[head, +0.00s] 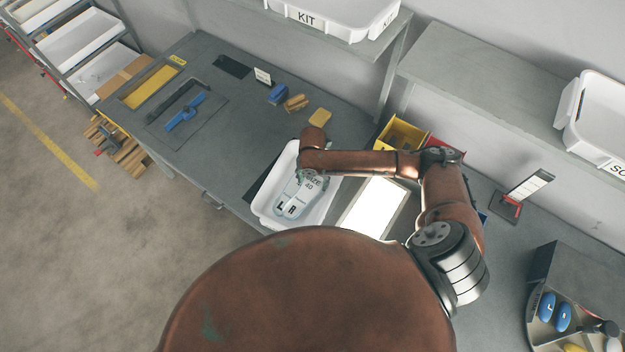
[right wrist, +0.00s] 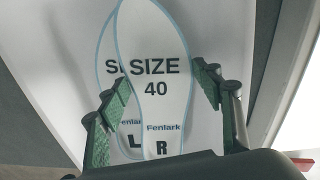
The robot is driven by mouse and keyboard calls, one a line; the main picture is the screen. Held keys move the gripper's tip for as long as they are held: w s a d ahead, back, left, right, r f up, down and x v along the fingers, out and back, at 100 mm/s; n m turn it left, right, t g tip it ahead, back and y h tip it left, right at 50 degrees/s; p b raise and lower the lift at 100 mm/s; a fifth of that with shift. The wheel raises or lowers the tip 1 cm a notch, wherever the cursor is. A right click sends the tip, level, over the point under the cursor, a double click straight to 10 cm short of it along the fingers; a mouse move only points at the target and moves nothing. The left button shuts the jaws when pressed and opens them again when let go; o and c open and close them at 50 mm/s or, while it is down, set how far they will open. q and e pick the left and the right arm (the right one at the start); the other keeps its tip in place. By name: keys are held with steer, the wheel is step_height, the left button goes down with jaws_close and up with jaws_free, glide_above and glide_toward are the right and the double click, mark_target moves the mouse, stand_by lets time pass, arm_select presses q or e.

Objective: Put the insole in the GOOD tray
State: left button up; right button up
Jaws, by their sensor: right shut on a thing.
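A white insole marked SIZE 40, Fenlark and R (right wrist: 158,105) lies between the fingers of my right gripper (right wrist: 157,92), which is shut on it. A matching insole marked L (right wrist: 130,128) is partly hidden behind it at the left. In the head view my right gripper (head: 312,178) is low over a white tray (head: 262,208), with the R insole (head: 293,209) and the L insole (head: 281,204) showing in or over it. I cannot tell the gap to the tray floor. No tray label reading GOOD is legible. My left gripper is not in view.
A bright light panel (head: 373,208) lies right of the tray. A yellow bin (head: 400,134) is behind it. A KIT tray (head: 335,18) and another white tray (head: 603,120) stand on shelves. Several small blocks (head: 295,103) and a blue tool (head: 185,112) are on the bench.

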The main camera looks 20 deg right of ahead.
mark_target(313, 184)
steer(key=o, duration=1.1)
step_height(313, 184, up, 13)
steer(key=shift+r, duration=0.1)
stand_by(0.4)
